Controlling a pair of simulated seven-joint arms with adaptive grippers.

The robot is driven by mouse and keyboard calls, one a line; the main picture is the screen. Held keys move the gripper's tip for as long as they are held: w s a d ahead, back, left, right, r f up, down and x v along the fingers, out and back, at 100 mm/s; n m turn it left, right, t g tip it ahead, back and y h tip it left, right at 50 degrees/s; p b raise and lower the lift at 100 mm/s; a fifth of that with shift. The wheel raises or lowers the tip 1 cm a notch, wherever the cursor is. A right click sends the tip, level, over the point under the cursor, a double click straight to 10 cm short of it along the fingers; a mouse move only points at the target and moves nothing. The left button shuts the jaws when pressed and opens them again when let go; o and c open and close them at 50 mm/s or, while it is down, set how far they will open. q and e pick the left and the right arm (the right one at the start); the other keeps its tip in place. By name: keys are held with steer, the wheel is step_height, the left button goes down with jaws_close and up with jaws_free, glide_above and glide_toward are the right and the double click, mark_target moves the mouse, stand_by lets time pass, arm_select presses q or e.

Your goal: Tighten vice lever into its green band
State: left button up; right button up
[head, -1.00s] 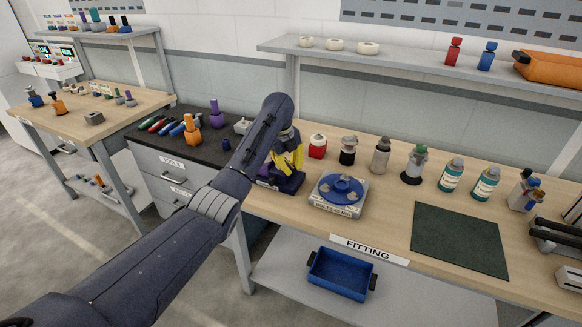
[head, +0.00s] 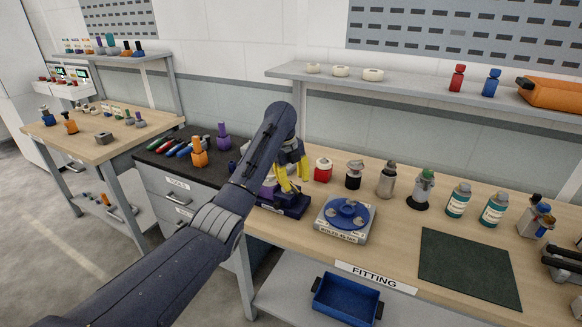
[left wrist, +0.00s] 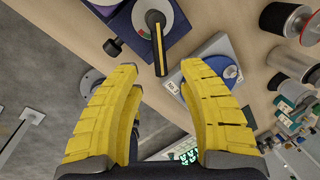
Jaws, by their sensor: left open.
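My left gripper (head: 291,187) has yellow fingers and hangs just above the vice (head: 292,208), a dark blue-purple block at the left end of the fitting bench. In the left wrist view the gripper (left wrist: 157,78) is open and empty, fingers wide apart. The vice's dark blue base (left wrist: 182,22) is at the top there, with a round dial (left wrist: 143,17) showing some red and green. The lever (left wrist: 159,48), dark with a yellow stripe, points down the picture, between and beyond the fingertips, apart from both. Whether it lies in the green band is unclear. My right gripper is out of view.
A grey fixture with a blue disc (head: 348,213) stands close right of the vice. Several jars and bottles line the back, including a red one (head: 323,170). A dark green mat (head: 468,270) lies clear at the right. A black knob (left wrist: 113,47) juts beside the vice base.

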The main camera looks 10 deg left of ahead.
arm_select(q)
step_height(320, 180, up, 7)
steer(key=a, duration=0.1)
steer(key=shift+s, duration=0.45)
steer(key=shift+f, duration=0.1)
